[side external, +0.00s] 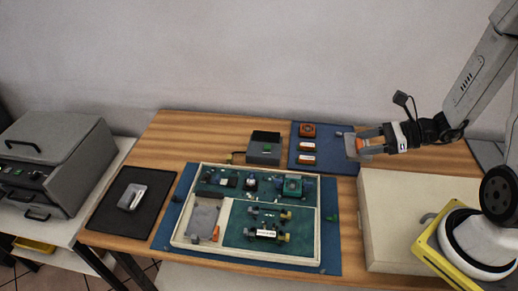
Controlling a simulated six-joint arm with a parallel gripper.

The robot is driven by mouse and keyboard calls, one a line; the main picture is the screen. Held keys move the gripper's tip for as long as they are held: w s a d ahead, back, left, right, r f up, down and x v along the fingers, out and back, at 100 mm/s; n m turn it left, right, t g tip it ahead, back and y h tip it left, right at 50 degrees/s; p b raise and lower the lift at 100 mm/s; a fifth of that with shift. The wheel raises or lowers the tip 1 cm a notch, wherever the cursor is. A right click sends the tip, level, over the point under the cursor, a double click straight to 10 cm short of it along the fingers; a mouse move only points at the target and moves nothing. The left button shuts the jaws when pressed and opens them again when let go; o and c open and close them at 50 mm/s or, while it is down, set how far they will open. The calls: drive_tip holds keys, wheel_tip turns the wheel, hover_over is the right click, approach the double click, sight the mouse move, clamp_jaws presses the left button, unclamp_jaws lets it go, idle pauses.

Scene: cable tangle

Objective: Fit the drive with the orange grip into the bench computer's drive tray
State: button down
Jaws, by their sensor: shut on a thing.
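My gripper (372,142) is at the right, above the right end of the blue mat. It is shut on a grey drive with an orange grip (361,147), held in the air with its grey end pointing left. The bench computer (176,229) is an open cream-framed case with green boards, lying on the table at the centre. A grey bay with a small orange part sits at its left side and looks like the drive tray (203,213). I cannot tell whether that bay is empty. The held drive is apart from the computer, up and to its right.
Several orange-marked pieces (307,147) lie on the blue mat (330,163). A dark grey box (264,152) stands behind the computer. A silver block (132,197) lies on a black mat at left. A large cream box (400,215) stands right of the computer.

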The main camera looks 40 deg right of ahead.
drive_tip(key=shift+w, duration=0.1)
idle(0.3)
drive_tip(key=shift+w, duration=0.45)
drive_tip(key=w+a+m+t+h, duration=0.2)
drive_tip(key=w+a, duration=0.3)
drive_tip(key=w, duration=0.8)
drive_tip(key=shift+w+r+m+h, duration=0.25)
drive_tip(key=shift+r+m+h, duration=0.1)
drive_tip(key=shift+m+h, duration=0.2)
wheel_tip(320, 180, up, 10)
drive_tip(key=w+m+t+h, duration=0.1)
drive_tip(key=w+m+h, duration=0.1)
drive_tip(key=shift+r, duration=0.15)
drive_tip(key=shift+m+h, duration=0.25)
